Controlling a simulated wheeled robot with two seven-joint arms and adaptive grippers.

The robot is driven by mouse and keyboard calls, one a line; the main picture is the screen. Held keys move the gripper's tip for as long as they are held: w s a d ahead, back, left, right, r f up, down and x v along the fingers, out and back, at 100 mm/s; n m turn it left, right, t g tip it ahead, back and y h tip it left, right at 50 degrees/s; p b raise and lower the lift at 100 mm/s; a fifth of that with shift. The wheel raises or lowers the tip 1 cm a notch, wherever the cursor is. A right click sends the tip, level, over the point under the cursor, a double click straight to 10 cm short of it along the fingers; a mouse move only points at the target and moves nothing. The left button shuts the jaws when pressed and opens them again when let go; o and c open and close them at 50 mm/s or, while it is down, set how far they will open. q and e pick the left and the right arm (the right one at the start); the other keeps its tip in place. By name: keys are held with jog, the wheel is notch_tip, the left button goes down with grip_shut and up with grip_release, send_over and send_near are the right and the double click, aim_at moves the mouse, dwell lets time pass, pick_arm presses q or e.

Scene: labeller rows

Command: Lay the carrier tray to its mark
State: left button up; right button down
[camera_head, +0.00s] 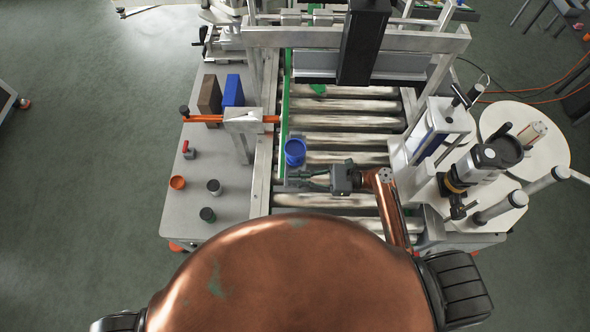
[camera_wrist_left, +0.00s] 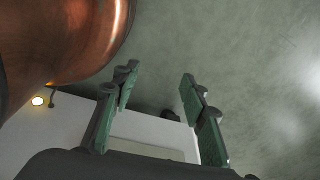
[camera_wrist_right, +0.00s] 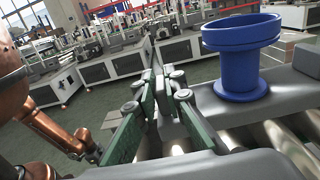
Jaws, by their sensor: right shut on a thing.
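The carrier tray looks like a grey flat piece in the right wrist view (camera_wrist_right: 284,84), with a blue flanged cup (camera_wrist_right: 241,72) standing upright on it. In the head view the blue cup (camera_head: 295,152) is over the left side of the roller conveyor, and the tray is mostly hidden or hard to make out. My right gripper (camera_head: 308,180) reaches in from the right, just in front of the cup; its fingers (camera_wrist_right: 168,88) are close together on the tray's edge. My left gripper (camera_wrist_left: 157,88) is open and empty, away from the conveyor. I cannot make out the mark.
Metal rollers (camera_head: 345,139) run under a frame with a black column (camera_head: 362,45). The left side table (camera_head: 207,160) holds brown and blue boxes (camera_head: 233,91), small cups and an orange bar (camera_head: 203,118). A labeller with reels (camera_head: 525,140) stands at the right.

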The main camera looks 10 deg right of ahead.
jog(key=shift+s+r, duration=0.1)
jog(key=shift+d, duration=0.1)
jog(key=shift+d+f+p, duration=0.2)
jog(key=shift+f+p, duration=0.2)
jog(key=shift+f, duration=0.4)
jog(key=shift+f+b, duration=0.3)
jog(key=shift+f, duration=0.05)
jog(key=shift+f+b, duration=0.4)
jog(key=shift+f, duration=0.55)
jog(key=shift+f+b, duration=0.3)
jog(key=shift+f, duration=0.3)
pick_arm(q)
jog(key=shift+s+f+b, duration=0.15)
jog(key=shift+s+f, duration=0.1)
jog(key=shift+f, duration=0.2)
jog(key=shift+s+f+b, duration=0.15)
jog(key=shift+s+f, duration=0.05)
jog(key=shift+f, duration=0.25)
pick_arm(e)
jog(key=shift+f, duration=1.4)
